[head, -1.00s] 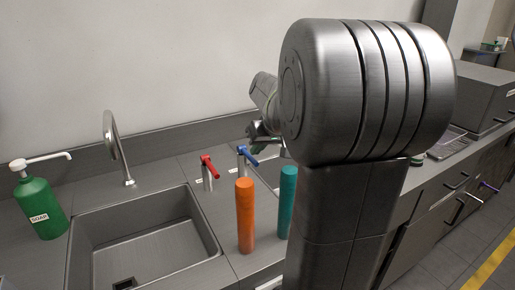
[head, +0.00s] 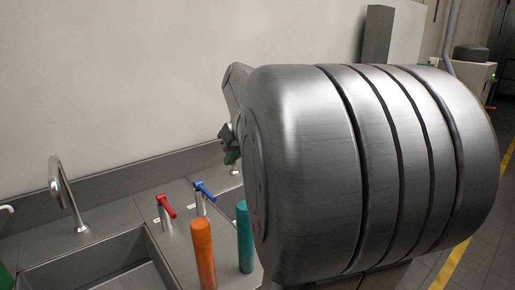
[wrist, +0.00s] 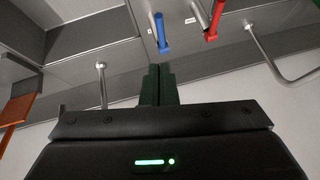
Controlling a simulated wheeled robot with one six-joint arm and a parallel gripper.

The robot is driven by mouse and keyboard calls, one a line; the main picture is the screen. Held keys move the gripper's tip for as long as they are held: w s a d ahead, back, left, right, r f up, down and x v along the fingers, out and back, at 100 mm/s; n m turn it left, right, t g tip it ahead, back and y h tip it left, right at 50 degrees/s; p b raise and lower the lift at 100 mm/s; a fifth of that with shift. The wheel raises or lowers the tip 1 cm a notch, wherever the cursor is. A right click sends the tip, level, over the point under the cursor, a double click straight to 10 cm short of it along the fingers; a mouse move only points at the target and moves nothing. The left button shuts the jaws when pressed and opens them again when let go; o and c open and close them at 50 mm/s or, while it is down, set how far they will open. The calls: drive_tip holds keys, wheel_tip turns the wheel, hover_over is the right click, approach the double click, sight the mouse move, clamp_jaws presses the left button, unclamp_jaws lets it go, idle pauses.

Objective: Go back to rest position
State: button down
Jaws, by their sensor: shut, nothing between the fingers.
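My gripper (wrist: 158,84) is shut and empty in the wrist view, its dark green fingers pressed together. In the head view my gripper (head: 231,152) is partly hidden behind my large grey arm joint, above the counter by the wall. The red-handled tap lever (head: 166,207) and the blue-handled tap lever (head: 204,191) stand on the counter below and to the left of it. In the wrist view the blue lever (wrist: 160,32) and the red lever (wrist: 214,20) show upside down beyond the fingers, apart from them.
An orange cylinder (head: 203,252) and a teal cylinder (head: 244,237) stand upright on the counter. A sink (head: 95,268) with a curved faucet (head: 63,190) lies at left. My arm hides much of the right side. Floor with a yellow line (head: 452,264) shows at far right.

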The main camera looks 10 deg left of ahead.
approach(207, 192)
drive_tip(key=w+a, duration=0.1)
drive_tip(key=w, duration=0.1)
drive_tip(key=f, duration=0.1)
drive_tip(key=a+f+b, duration=0.1)
drive_tip(key=f+b, duration=0.1)
drive_tip(key=f, duration=0.1)
drive_tip(key=shift+s+a, duration=0.2)
drive_tip(key=shift+s, duration=0.1)
drive_tip(key=shift+f+b, duration=0.45)
drive_tip(key=shift+b, duration=0.1)
drive_tip(key=shift+r, duration=0.1)
